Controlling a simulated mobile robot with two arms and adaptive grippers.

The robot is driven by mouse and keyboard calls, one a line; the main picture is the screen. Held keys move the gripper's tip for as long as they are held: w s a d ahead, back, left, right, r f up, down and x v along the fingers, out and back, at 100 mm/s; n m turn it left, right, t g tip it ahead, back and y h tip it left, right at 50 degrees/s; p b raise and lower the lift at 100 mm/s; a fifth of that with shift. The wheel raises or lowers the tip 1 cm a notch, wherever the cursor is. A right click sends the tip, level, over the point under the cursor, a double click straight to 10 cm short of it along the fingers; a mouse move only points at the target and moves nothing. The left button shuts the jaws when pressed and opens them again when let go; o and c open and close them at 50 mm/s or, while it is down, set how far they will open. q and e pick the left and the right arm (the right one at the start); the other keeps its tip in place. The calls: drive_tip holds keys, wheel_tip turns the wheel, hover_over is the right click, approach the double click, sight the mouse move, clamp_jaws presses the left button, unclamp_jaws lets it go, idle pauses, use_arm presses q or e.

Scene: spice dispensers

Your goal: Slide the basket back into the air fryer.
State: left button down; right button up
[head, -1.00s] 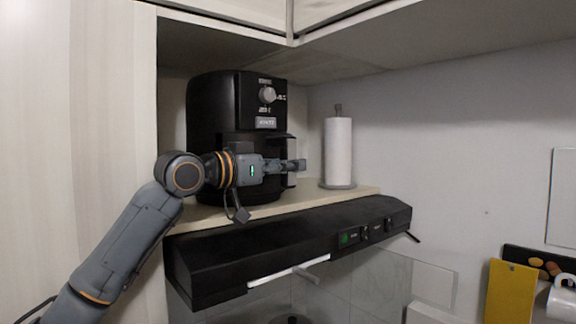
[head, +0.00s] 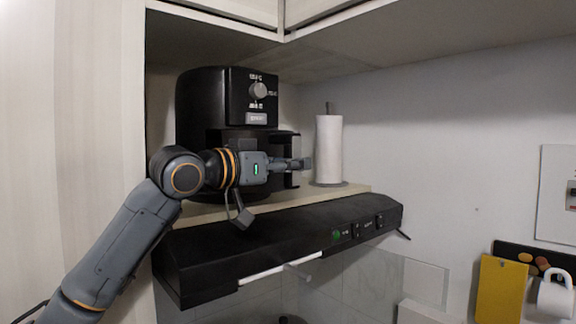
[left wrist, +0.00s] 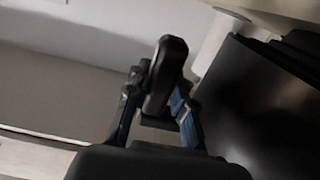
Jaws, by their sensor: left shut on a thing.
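The black air fryer (head: 203,105) stands on a shelf, its dial and front panel facing right. The black basket (head: 288,140) sticks out from the fryer's front, with a dark opening beside it; my arm partly hides it. My left gripper (head: 302,164) is in front of the basket at handle height. In the left wrist view the gripper (left wrist: 158,105) is shut on the black basket handle (left wrist: 168,65), its blue-padded finger beside the handle. A large dark surface (left wrist: 260,100) fills the right of that view. My right gripper is not in view.
A paper towel roll (head: 328,148) stands on the shelf (head: 350,188) just right of the basket. A black range hood (head: 290,240) lies below the shelf. Cabinets are above, and a pale panel (head: 70,130) is at left.

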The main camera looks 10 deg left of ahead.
use_arm(q)
drive_tip(key=s+d+b, duration=0.2)
drive_tip(key=s+d, duration=0.3)
drive_tip(key=d, duration=0.2)
drive_tip(key=shift+s, duration=0.25)
idle(1.5)
drive_tip(key=shift+s+r+h+p, duration=0.1)
drive_tip(key=shift+r+h+p, duration=0.05)
drive_tip(key=shift+h+p, duration=0.2)
idle(0.4)
